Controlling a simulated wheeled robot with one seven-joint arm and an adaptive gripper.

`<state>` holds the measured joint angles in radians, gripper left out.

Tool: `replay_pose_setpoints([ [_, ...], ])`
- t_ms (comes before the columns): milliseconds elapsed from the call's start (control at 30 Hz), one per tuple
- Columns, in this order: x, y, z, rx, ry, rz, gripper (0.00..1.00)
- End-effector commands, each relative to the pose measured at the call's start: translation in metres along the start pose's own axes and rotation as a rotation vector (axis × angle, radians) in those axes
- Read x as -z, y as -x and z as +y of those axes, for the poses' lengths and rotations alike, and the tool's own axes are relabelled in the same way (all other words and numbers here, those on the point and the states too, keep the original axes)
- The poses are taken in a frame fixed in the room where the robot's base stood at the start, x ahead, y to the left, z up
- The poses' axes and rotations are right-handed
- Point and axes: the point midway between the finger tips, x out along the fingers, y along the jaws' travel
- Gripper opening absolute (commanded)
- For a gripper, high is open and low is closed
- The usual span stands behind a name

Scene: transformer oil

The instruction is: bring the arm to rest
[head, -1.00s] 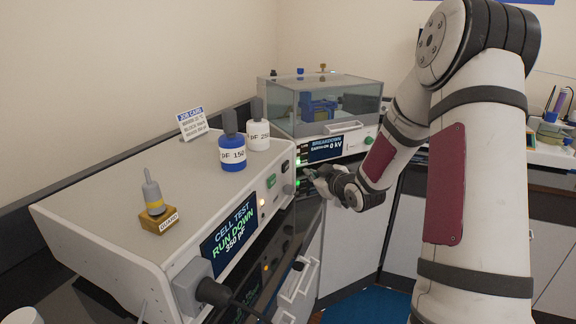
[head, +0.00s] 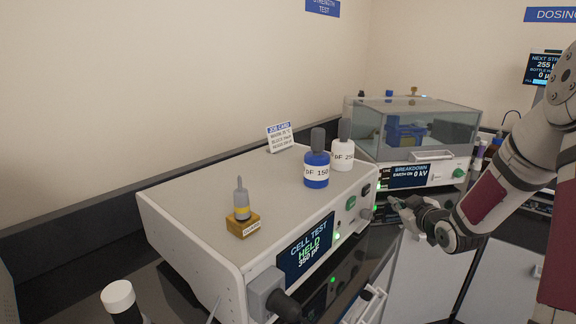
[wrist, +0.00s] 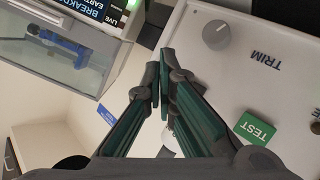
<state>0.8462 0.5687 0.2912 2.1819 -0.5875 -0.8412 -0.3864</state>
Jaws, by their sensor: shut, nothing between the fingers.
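My gripper (head: 405,207) is at the right end of my arm's reach in the head view, in front of the cell test unit's right end and below the breakdown tester. In the wrist view my gripper (wrist: 160,75) has its fingertips together with nothing between them. Beyond it in the wrist view are the TRIM knob (wrist: 216,34) and the green TEST button (wrist: 254,129) on a pale panel. I see no contact between the fingers and the panel. The cell test unit (head: 190,215) has a display (head: 305,250) reading "CELL TEST HELD 350 pF".
The breakdown tester (head: 420,130) with its clear cover stands behind. A blue DF 150 bottle (head: 316,170), a white DF 25 bottle (head: 343,156), a job card (head: 281,137) and a brass-coloured block (head: 243,226) stand on the test unit. Open floor space lies right of the counter.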

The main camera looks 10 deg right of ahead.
Motion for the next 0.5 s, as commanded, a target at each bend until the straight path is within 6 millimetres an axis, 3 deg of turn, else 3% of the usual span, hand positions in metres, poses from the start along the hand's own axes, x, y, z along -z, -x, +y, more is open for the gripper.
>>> replay_pose_setpoints([
  [167, 0.02, 0.008, -0.008, 0.018, 0.018, -0.056, 0.0],
  [267, 0.04, 0.023, -0.018, 0.031, 0.028, -0.136, 0.0],
  [500, 0.085, 0.087, -0.046, 0.039, 0.003, -0.34, 0.0],
])
